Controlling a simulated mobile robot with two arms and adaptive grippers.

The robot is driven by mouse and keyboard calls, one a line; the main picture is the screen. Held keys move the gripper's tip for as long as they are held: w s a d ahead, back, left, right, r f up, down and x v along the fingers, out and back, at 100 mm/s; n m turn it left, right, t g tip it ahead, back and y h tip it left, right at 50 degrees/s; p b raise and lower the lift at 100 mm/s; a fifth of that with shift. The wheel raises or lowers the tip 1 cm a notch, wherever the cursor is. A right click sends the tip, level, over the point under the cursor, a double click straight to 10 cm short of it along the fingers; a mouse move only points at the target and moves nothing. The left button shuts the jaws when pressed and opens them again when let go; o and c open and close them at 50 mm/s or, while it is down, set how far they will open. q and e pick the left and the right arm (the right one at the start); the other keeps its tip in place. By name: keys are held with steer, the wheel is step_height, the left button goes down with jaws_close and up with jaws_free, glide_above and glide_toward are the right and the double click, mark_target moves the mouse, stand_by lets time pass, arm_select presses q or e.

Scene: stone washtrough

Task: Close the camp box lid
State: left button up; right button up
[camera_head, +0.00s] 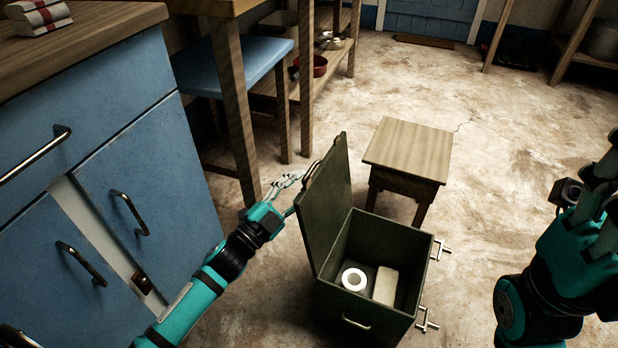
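The dark green camp box (364,302) stands on the floor in the middle of the camera_head view. Its lid (326,205) is open and stands nearly upright on the box's left side. Inside lie a white roll (354,279) and a pale block (385,286). My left gripper (290,186) is just left of the lid, near its outer face. Whether it touches the lid I cannot tell, and its opening is not clear. My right gripper (600,200) is at the right edge, well apart from the box, partly cut off by the frame.
A small wooden stool (410,150) stands just behind the box. Blue cabinets (147,180) with metal handles fill the left, and a blue-seated bench (245,62) stands behind my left arm. Metal latches (428,320) stick out from the box's right side. The floor right of the stool is clear.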

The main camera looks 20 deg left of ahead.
mark_target(305, 177)
arm_select(q)
steer(key=shift+b+x, duration=0.35)
steer(key=shift+x, duration=1.55)
jaws_close()
